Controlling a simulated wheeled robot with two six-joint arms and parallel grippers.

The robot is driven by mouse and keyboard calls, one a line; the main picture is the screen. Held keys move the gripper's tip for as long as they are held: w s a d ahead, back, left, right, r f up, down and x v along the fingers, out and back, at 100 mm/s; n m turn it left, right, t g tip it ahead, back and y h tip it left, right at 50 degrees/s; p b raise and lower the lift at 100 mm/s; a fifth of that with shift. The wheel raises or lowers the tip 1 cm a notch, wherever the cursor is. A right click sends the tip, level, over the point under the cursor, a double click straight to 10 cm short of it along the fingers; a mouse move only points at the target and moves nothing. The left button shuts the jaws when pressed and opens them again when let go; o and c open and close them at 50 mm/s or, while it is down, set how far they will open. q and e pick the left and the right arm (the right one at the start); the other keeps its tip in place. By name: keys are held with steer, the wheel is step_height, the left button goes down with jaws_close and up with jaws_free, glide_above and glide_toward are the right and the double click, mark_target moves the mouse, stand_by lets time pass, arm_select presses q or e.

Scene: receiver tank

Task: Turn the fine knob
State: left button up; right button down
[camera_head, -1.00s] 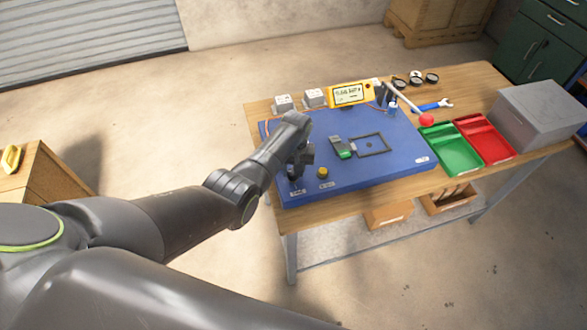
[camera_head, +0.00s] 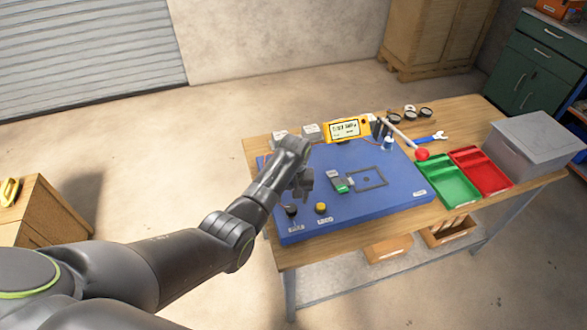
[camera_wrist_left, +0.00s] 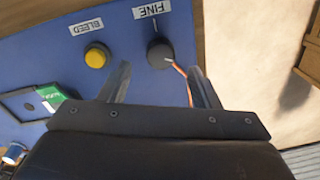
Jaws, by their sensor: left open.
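The fine knob (camera_wrist_left: 160,52) is dark and round, beside a white label reading FINE (camera_wrist_left: 152,8) in the left wrist view. In the head view it is the black knob (camera_head: 291,210) near the front left of the blue panel (camera_head: 390,200). My left gripper (camera_wrist_left: 160,74) is open, its two fingers apart, with the knob showing beyond and between the tips; nothing is held. In the head view the left gripper (camera_head: 303,186) hangs above the panel, just behind the knob, apparently apart from it. My right gripper is not in view.
A yellow bleed button (camera_head: 321,208) sits close to the right of the knob. A yellow display (camera_head: 347,130) stands at the back. Green (camera_head: 448,183) and red (camera_head: 483,172) trays and a grey box (camera_head: 535,145) are to the right.

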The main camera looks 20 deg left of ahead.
mark_target(293, 207)
arm_select(q)
step_height(293, 207, up, 13)
steer(key=b, duration=0.1)
steer(key=shift+d+b, duration=0.2)
steer(key=shift+b, duration=0.15)
steer(key=shift+f, duration=0.2)
